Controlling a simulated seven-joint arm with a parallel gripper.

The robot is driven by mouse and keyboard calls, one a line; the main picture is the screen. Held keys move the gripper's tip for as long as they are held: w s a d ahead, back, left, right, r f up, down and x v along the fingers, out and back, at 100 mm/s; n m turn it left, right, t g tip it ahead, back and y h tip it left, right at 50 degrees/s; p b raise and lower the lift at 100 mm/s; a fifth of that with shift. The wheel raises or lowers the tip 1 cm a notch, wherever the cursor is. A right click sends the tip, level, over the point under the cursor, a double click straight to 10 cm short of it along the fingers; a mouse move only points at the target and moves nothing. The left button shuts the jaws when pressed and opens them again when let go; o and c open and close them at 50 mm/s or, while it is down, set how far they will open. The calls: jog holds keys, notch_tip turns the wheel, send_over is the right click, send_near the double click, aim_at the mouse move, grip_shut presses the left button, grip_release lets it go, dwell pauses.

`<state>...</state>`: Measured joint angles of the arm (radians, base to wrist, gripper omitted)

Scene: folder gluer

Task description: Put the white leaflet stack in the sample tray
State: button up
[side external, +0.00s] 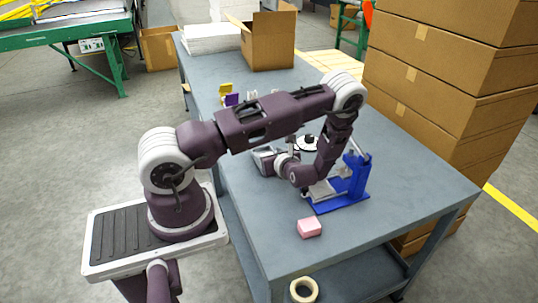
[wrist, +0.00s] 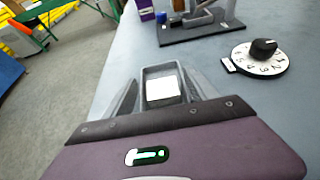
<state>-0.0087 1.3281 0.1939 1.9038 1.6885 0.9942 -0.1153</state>
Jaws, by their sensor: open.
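A small grey tray (wrist: 151,72) lies on the table straight ahead of my gripper (wrist: 164,78) in the wrist view. A white block, which looks like the white leaflet stack (wrist: 163,88), sits within the tray's walls. My gripper is open, with one finger to each side of the tray and stack. Whether the fingers touch the tray cannot be told. In the side external view the tray (side external: 262,160) is near the table's left edge, beside my gripper (side external: 277,158). The stack is hard to make out there.
A dial (wrist: 262,58) and a dark-based fixture (wrist: 200,32) stand beyond the tray. A blue stand (side external: 356,180) and a pink block (side external: 309,228) are on the table's near part. An open carton (side external: 268,45) stands at the far end; stacked cartons (side external: 440,85) line the right.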

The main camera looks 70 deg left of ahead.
jog(key=a+r+v, duration=0.1)
jog(key=v, duration=1.2)
jog(key=s+d+r+n+t+h, duration=0.2)
jog(key=s+d+r+n+h, duration=0.4)
jog(key=d+r+n, duration=0.3)
jog(key=s+d+r+n+t+h, duration=0.3)
jog(key=s+d+r+n+h, duration=0.4)
jog(key=d+r, duration=0.5)
notch_tip(320, 180, up, 4)
jog(key=shift+s+n+t, duration=0.3)
jog(key=shift+s+n, duration=0.4)
jog(key=shift+n, duration=0.3)
jog(key=shift+d, duration=0.1)
